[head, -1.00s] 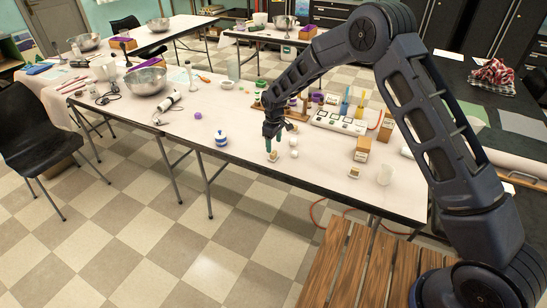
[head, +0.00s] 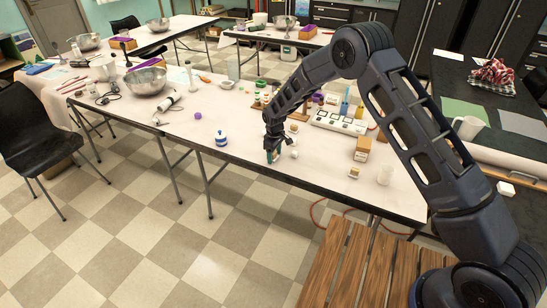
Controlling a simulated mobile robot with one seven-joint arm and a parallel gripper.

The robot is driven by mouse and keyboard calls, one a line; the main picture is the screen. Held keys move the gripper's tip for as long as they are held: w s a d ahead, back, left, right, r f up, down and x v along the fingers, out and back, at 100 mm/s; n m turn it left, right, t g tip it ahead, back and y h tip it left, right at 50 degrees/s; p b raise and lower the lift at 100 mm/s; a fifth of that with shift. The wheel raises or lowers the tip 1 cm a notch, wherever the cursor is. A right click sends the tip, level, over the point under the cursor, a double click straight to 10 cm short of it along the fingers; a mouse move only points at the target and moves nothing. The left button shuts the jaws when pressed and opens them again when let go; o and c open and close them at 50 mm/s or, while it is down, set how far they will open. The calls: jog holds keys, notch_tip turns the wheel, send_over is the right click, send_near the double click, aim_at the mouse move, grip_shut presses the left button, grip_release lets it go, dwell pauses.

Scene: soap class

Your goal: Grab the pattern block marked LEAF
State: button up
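My gripper (head: 272,152) points down at the front edge of the long white table (head: 230,150), low over the tabletop. A small pale block (head: 272,159) is at its fingertips, mostly hidden by them. I cannot tell if the fingers are around it or touching it. Another small block (head: 353,172) with a tan top lies on the table to the right, apart from my gripper. Both are too small for any marking to be read, so I cannot tell which is marked LEAF.
White round items (head: 293,154) sit just right of my gripper. A blue-and-white jar (head: 221,138) stands to the left. A tan box (head: 362,149), a clear cup (head: 385,175) and a white device (head: 340,122) are to the right. The tabletop between jar and gripper is clear.

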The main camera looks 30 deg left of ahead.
jog(key=c, duration=0.8)
jog(key=shift+r, duration=0.1)
jog(key=shift+c, duration=0.2)
